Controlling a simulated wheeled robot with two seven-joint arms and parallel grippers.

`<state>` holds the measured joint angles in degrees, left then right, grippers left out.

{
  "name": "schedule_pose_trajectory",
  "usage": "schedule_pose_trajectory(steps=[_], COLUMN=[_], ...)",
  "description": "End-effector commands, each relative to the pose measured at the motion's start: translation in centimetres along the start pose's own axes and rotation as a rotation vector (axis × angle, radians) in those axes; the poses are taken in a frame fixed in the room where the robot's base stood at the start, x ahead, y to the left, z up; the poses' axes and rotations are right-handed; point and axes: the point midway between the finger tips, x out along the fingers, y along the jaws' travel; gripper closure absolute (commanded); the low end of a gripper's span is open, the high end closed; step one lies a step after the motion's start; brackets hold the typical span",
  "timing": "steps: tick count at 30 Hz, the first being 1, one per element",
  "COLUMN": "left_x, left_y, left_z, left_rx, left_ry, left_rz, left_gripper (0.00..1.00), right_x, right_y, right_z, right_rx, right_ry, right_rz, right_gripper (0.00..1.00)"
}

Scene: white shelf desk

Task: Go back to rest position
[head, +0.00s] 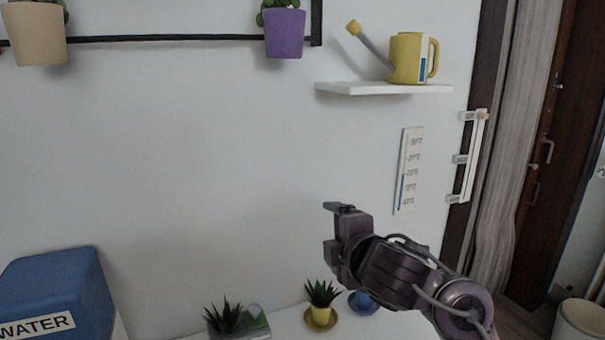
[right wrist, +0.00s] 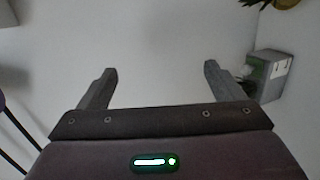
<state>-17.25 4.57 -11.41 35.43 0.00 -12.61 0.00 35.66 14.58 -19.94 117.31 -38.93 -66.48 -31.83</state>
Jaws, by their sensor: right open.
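My right gripper (head: 338,228) is raised in front of the white wall, above the desk with the small plants. In the right wrist view its two fingers (right wrist: 158,88) stand wide apart with nothing between them. It touches nothing that I can see. My left gripper shows in neither view.
A white desk (head: 285,326) holds a yellow potted plant (head: 320,315), a grey planter (head: 255,325) and a blue object (head: 362,302). A blue WATER box (head: 65,285) stands left. A shelf (head: 385,89) with a yellow watering can (head: 408,58) is above right. The wall's middle is clear.

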Motion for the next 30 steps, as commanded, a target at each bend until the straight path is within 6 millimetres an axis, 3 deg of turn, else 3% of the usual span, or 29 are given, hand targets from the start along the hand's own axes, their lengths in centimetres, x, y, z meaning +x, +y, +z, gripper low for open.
schedule_pose_trajectory(steps=[1, 8, 12, 15, 21, 30], left_x=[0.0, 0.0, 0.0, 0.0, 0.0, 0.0], left_y=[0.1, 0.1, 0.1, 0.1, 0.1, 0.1], left_z=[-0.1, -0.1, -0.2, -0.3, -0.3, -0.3], left_rx=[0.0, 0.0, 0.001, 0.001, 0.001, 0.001], left_ry=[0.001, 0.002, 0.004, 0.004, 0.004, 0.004], left_rz=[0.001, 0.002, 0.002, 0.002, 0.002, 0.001], left_gripper=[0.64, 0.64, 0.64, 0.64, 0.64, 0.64], right_x=[-0.1, -3.2, -7.0, -9.7, -14.4, -20.4], right_y=[-3.3, -16.5, -24.1, -28.1, -33.4, -38.6], right_z=[0.5, 3.3, 4.6, 5.2, 5.7, 5.8], right_rx=[0.113, 0.634, 0.925, 1.08, 1.289, 1.498], right_ry=[-0.02, -0.199, -0.361, -0.47, -0.651, -0.885], right_rz=[-0.053, -0.272, -0.402, -0.47, -0.562, -0.653], right_gripper=[0.12, 0.12, 0.12, 0.12, 0.12, 0.12])
